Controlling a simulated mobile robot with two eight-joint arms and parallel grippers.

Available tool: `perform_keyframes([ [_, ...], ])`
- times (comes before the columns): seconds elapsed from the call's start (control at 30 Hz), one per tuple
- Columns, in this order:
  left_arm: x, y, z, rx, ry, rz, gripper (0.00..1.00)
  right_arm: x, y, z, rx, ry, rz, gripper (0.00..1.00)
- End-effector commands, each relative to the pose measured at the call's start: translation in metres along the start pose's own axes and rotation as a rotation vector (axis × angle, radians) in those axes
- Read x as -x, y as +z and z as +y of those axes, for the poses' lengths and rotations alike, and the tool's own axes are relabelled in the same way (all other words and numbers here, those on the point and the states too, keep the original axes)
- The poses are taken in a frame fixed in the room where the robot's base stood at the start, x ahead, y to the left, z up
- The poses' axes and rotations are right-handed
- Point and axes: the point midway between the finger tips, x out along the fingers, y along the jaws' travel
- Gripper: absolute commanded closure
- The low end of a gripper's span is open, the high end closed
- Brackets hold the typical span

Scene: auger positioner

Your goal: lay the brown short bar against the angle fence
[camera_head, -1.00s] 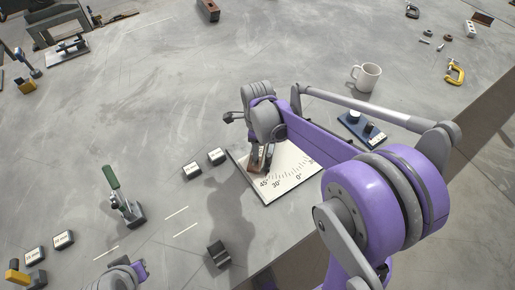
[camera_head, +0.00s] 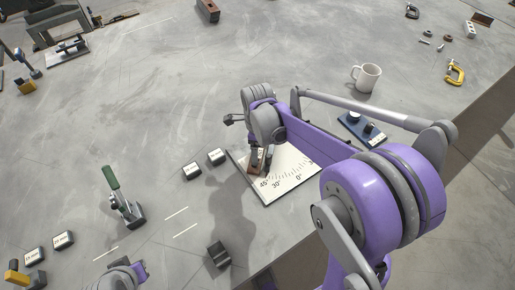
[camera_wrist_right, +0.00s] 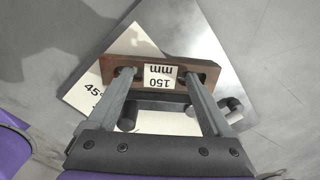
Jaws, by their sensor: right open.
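The brown short bar (camera_wrist_right: 160,72), labelled 150 mm, lies on the white angle board (camera_wrist_right: 77,92) in the right wrist view. In the head view a small part of the bar (camera_head: 254,169) shows at the upper left of the board (camera_head: 292,186). My right gripper (camera_wrist_right: 158,75) is open, with its fingertips at the bar, one near each end of the label. A dark grey strip (camera_wrist_right: 160,104) runs along the bar's near side; I cannot tell whether it is the angle fence or whether it touches the bar. My left gripper's jaws are not visible.
Two labelled blocks (camera_head: 192,171) stand left of the board. A green-handled clamp (camera_head: 122,199) and a dark block (camera_head: 218,254) are farther left and below. A blue plate (camera_head: 361,129) and a white mug (camera_head: 366,77) are at the right.

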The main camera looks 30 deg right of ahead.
Motion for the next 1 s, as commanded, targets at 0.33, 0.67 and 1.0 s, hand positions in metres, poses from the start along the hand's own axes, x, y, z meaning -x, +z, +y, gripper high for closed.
perform_keyframes([
  [0.33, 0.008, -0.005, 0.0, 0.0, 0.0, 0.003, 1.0, 0.066, 0.0, 0.0, -0.001, 0.0, 0.0, 0.16],
  [0.67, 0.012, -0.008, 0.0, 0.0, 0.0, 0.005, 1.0, 0.116, 0.0, 0.0, 0.0, 0.0, 0.0, 0.16],
  [1.0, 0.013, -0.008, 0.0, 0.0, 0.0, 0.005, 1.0, 0.115, -0.011, 0.049, 0.555, -0.105, -0.034, 0.16],
])
